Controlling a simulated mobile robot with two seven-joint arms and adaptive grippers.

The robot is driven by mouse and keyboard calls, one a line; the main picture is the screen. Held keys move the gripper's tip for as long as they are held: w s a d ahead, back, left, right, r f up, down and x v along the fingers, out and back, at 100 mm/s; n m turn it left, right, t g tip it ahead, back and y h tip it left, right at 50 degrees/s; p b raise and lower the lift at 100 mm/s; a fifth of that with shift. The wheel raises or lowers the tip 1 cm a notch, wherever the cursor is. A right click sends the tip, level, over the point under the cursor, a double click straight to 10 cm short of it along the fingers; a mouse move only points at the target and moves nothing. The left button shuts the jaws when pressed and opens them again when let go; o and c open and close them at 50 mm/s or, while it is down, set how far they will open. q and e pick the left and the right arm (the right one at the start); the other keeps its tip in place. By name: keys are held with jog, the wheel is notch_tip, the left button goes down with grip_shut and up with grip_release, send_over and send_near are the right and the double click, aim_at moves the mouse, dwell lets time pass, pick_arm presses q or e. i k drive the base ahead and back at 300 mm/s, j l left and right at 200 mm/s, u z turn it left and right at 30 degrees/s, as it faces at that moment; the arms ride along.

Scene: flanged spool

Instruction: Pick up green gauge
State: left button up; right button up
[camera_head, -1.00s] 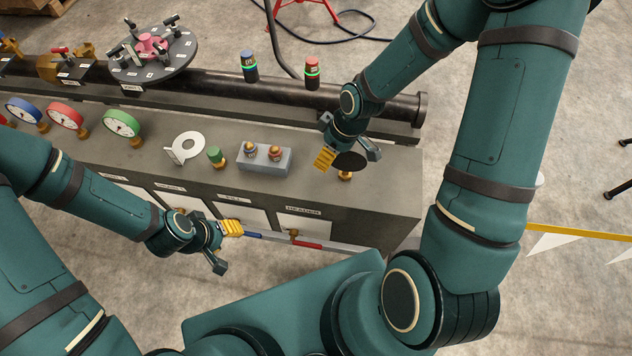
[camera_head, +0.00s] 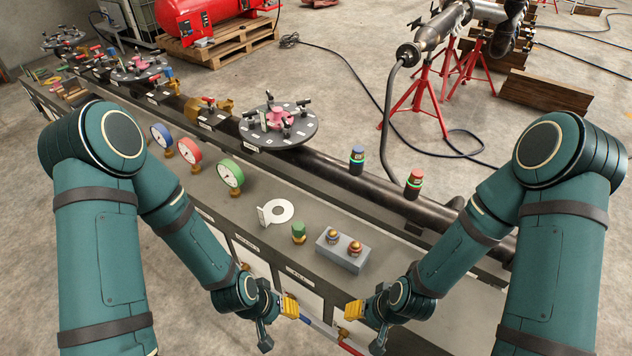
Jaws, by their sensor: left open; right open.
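The green gauge (camera_head: 230,174) has a green rim and a white dial and stands upright on a brass fitting on the grey bench top. It is the rightmost in a row with a red gauge (camera_head: 189,153) and a blue gauge (camera_head: 161,136). My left gripper (camera_head: 280,322) is open and empty, in front of the bench, below and to the right of the green gauge. My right gripper (camera_head: 364,328) is open and empty, farther right at the bench front. Neither gripper touches the gauge.
A white ring bracket (camera_head: 279,212), a green-capped fitting (camera_head: 299,232) and a grey block with two knobs (camera_head: 342,250) sit right of the gauge. A black pipe (camera_head: 340,178) runs behind, with a round valve disc (camera_head: 278,128) above it. Bench top between gauge and bracket is clear.

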aim_at(228, 171)
jog(key=j+z, duration=0.1)
jog(key=z, duration=0.3)
jog(key=j+z, duration=0.15)
jog(key=z, duration=0.2)
jog(key=j+z, duration=0.3)
jog(key=j, duration=0.2)
jog(key=k+j+z, duration=0.1)
jog(key=j+z, duration=0.2)
jog(key=j, duration=0.15)
jog(key=k+j, duration=0.1)
jog(key=j, duration=0.2)
jog(key=k+j+z, duration=0.1)
jog(key=j, duration=0.25)
jog(key=k+j, duration=0.1)
jog(key=j, duration=0.2)
